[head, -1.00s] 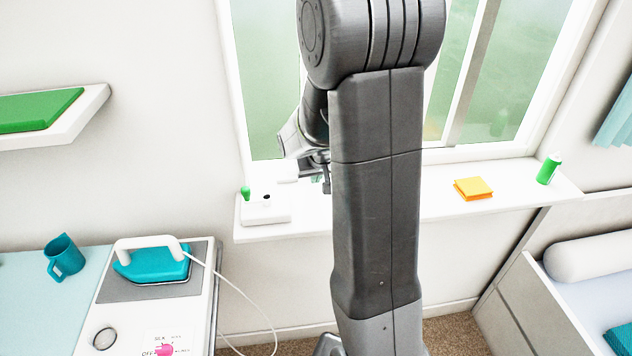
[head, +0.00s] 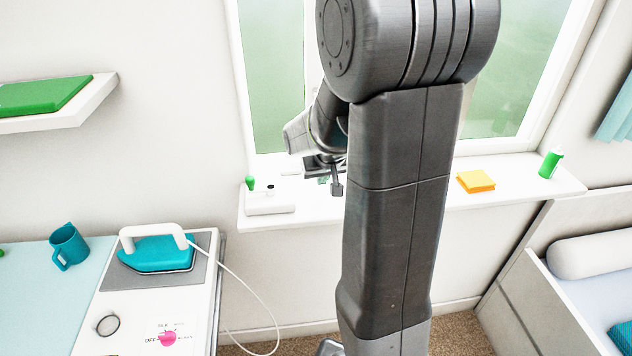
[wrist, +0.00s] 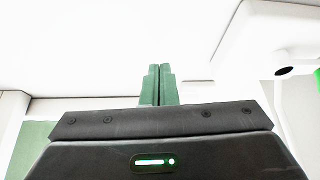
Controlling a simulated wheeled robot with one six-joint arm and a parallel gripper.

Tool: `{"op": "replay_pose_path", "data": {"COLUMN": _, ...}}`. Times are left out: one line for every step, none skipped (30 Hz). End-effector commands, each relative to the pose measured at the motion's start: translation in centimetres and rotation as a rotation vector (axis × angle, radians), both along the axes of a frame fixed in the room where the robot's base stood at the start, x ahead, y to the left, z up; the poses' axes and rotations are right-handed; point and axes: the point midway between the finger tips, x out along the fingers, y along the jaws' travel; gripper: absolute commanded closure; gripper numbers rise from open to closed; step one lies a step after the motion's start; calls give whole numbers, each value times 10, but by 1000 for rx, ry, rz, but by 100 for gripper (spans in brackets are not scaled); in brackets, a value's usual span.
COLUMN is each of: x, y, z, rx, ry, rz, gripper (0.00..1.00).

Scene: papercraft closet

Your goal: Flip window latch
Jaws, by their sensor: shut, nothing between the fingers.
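The window (head: 277,90) has a white frame and pale green panes, and stands behind my arm. I cannot make out a latch for certain; my arm hides much of the window's middle and lower frame. My gripper (head: 336,187) is in front of the lower frame, just above the sill, partly hidden by my arm. In the wrist view its two green-lit fingers (wrist: 158,70) are together, with nothing between them, against a bright white surface. I cannot tell whether they touch it.
A white block (head: 270,204) with a green-tipped peg and a dark hole stands on the white sill (head: 400,195), left of my gripper. An orange pad (head: 476,181) and green bottle (head: 551,163) are to the right. An iron (head: 157,252) stands on the left board.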

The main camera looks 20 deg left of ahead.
Motion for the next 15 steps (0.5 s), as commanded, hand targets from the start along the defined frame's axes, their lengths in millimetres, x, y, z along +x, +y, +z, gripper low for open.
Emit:
{"op": "replay_pose_path", "data": {"x": -2, "y": -1, "z": 6, "rx": 4, "ry": -3, "rz": 0, "gripper": 100}}
{"op": "replay_pose_path", "data": {"x": -3, "y": -2, "z": 9, "rx": 4, "ry": -3, "rz": 0, "gripper": 100}}
{"op": "replay_pose_path", "data": {"x": -5, "y": -4, "z": 14, "rx": 3, "ry": -4, "rz": 0, "gripper": 100}}
{"op": "replay_pose_path", "data": {"x": -6, "y": -5, "z": 18, "rx": 4, "ry": -4, "rz": 0, "gripper": 100}}
{"op": "replay_pose_path", "data": {"x": -8, "y": -6, "z": 22, "rx": 3, "ry": -4, "rz": 0, "gripper": 100}}
{"op": "replay_pose_path", "data": {"x": -10, "y": -8, "z": 28, "rx": 5, "ry": -5, "rz": 0, "gripper": 100}}
{"op": "replay_pose_path", "data": {"x": -12, "y": -9, "z": 32, "rx": 4, "ry": -4, "rz": 0, "gripper": 100}}
{"op": "replay_pose_path", "data": {"x": -13, "y": -10, "z": 36, "rx": 4, "ry": -4, "rz": 0, "gripper": 100}}
{"op": "replay_pose_path", "data": {"x": -15, "y": -12, "z": 42, "rx": 4, "ry": -5, "rz": 0, "gripper": 100}}
{"op": "replay_pose_path", "data": {"x": -17, "y": -13, "z": 45, "rx": 3, "ry": -5, "rz": 1, "gripper": 100}}
{"op": "replay_pose_path", "data": {"x": -18, "y": -14, "z": 49, "rx": 3, "ry": -5, "rz": 1, "gripper": 100}}
{"op": "replay_pose_path", "data": {"x": -20, "y": -16, "z": 53, "rx": 3, "ry": -4, "rz": 1, "gripper": 100}}
{"op": "replay_pose_path", "data": {"x": -21, "y": -17, "z": 56, "rx": 3, "ry": -4, "rz": 1, "gripper": 100}}
{"op": "replay_pose_path", "data": {"x": -23, "y": -17, "z": 59, "rx": 2, "ry": -3, "rz": 1, "gripper": 100}}
{"op": "replay_pose_path", "data": {"x": -24, "y": -19, "z": 63, "rx": 2, "ry": -3, "rz": 1, "gripper": 100}}
